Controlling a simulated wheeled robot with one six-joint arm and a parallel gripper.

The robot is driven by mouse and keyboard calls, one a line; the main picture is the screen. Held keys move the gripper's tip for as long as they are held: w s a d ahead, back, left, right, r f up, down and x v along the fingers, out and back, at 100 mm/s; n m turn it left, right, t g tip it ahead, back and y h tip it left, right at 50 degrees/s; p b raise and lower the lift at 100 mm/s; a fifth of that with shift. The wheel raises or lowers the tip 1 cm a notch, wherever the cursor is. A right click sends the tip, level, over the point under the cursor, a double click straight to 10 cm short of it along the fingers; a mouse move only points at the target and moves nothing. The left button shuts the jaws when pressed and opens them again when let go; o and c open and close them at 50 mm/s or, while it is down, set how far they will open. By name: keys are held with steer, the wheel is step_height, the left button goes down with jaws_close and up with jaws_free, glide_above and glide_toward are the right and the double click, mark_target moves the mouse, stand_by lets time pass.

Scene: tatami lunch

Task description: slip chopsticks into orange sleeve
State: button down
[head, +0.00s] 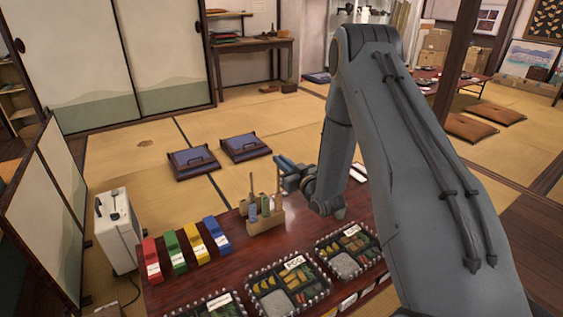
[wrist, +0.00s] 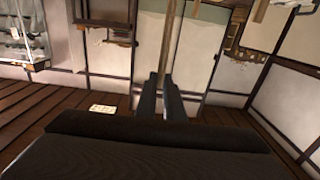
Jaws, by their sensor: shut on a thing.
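My gripper (head: 281,174) is shut on thin pale wooden chopsticks (head: 277,182), which hang upright above the right end of a small wooden rack (head: 264,225). In the wrist view the chopsticks (wrist: 169,40) run upward from between the two dark fingers (wrist: 165,100). An orange-tan piece (head: 278,203) at the rack's right end, under the chopsticks, looks like the orange sleeve. It blends with the wood, and I cannot tell whether the tips are inside it. A green sleeve (head: 252,211) and a grey-blue sleeve (head: 265,206) stand to its left, with sticks showing above them.
The rack stands on a dark red table (head: 222,268). Red (head: 151,260), green (head: 174,254), yellow (head: 194,246) and blue (head: 216,235) boxes stand left of it. Bento trays, one marked PCG (head: 284,283), line the near side. Floor cushions (head: 245,146) lie beyond.

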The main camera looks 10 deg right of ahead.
steer(key=shift+f+b, duration=1.05)
steer(key=shift+f, duration=0.95)
stand_by(0.5)
steer(key=c, duration=1.3)
jaws_free()
